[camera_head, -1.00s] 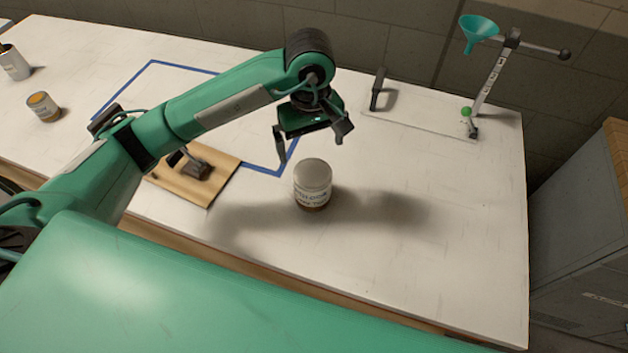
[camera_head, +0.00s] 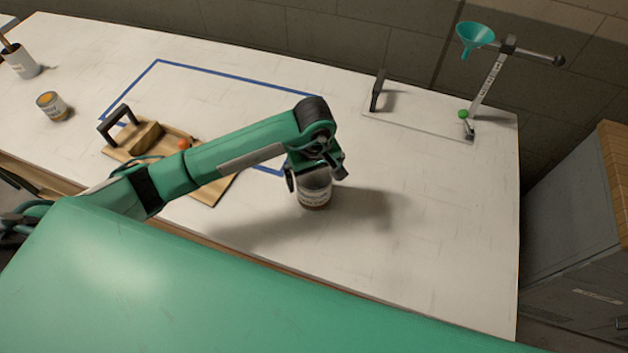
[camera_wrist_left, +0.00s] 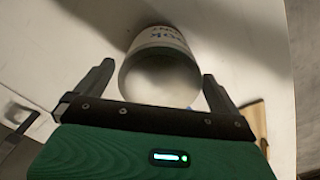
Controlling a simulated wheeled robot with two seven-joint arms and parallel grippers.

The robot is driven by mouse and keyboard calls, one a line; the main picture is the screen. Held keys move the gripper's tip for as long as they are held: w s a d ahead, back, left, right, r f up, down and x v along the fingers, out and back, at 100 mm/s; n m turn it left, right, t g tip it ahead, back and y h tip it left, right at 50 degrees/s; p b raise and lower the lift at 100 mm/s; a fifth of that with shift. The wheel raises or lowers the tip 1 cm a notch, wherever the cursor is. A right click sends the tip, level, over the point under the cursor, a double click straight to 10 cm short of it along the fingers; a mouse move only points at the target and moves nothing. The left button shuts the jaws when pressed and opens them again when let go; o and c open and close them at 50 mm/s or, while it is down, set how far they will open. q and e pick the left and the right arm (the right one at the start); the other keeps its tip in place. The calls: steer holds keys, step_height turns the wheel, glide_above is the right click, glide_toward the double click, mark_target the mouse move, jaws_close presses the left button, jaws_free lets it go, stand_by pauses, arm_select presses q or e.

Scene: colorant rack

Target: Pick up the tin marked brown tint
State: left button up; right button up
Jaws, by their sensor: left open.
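A tin (camera_head: 314,198) with a grey-white lid and a white label stands upright on the white table, right of the wooden board. Its label is only partly visible, and I cannot read it as brown tint. My left gripper (camera_head: 316,178) is open just above it, with a finger on either side of its top. In the left wrist view, the tin (camera_wrist_left: 160,75) lies between the open fingers, with gaps on both sides. A smaller tin (camera_head: 54,107) with an orange-brown top stands at the far left, its label too small to read. My right gripper is not in view.
A wooden board (camera_head: 212,191) with a black handle lies left of the gripper, under my arm. Blue tape (camera_head: 235,76) marks a rectangle behind. A stand with a teal funnel (camera_head: 475,36) is at the back right.

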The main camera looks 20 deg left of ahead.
arm_select(q)
steer(key=shift+f, duration=0.95)
steer(key=c, duration=1.2)
steer(key=shift+r, duration=0.15)
steer(key=shift+r, duration=0.45)
step_height(320, 180, up, 19)
steer(key=b, duration=0.4)
steer(key=shift+b, duration=0.3)
